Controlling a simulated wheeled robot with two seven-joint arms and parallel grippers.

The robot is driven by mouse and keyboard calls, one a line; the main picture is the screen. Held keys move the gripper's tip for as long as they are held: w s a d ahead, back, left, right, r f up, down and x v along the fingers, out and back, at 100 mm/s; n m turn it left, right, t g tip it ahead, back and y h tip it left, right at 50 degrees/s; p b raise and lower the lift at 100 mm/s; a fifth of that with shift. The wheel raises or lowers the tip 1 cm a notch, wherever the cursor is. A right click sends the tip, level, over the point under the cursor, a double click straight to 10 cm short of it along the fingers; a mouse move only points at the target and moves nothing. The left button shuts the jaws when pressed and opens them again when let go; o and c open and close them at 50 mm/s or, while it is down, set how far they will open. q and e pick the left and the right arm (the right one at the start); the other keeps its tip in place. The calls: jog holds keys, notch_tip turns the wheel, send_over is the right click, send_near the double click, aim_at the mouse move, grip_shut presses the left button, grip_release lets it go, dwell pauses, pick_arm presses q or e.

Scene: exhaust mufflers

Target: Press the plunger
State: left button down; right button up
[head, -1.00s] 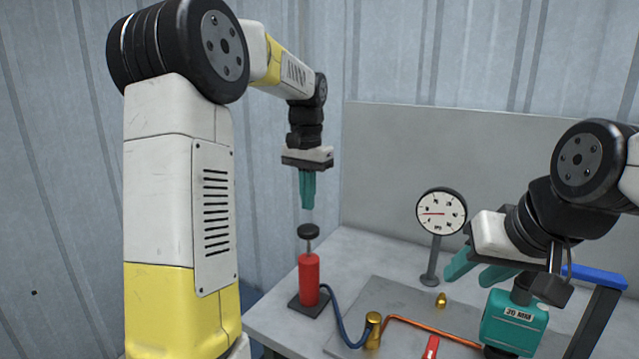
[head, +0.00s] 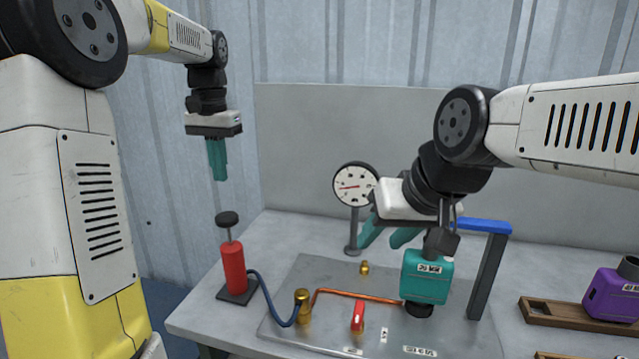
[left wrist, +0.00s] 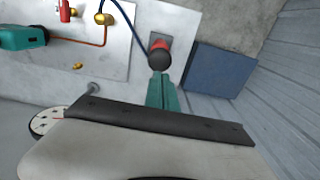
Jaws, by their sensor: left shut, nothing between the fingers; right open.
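The plunger's black cap (head: 227,219) tops a thin rod above a red pump cylinder (head: 233,268) on a dark square base at the table's left edge. The rod shows, so the plunger stands raised. My left gripper (head: 218,177) is shut and empty, pointing down above the cap with a clear gap. In the left wrist view, the cap (left wrist: 159,58) shows just beyond the closed teal fingers (left wrist: 161,90), partly covering the red cylinder. My right gripper (head: 385,240) is open, beside the gauge and above the metal plate, holding nothing.
A round gauge (head: 355,185) stands behind the metal plate (head: 290,325). A blue hose (head: 272,305) runs from the pump to a brass fitting (head: 302,305). A teal muffler (head: 427,277), red valve handle (head: 358,316) and blue-topped post (head: 487,270) stand right. A purple muffler (head: 612,295) sits on a wooden rack.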

dwell(0.3)
pick_arm(q)
notch_tip(320, 180, up, 5)
send_over(225, 216)
jog(key=shift+w+r, duration=0.1)
jog(key=shift+r, duration=0.1)
jog(key=shift+f, duration=0.1)
notch_tip(225, 216, down, 14)
jog(key=shift+r, duration=0.1)
dwell(0.5)
jog(key=shift+f, duration=2.9)
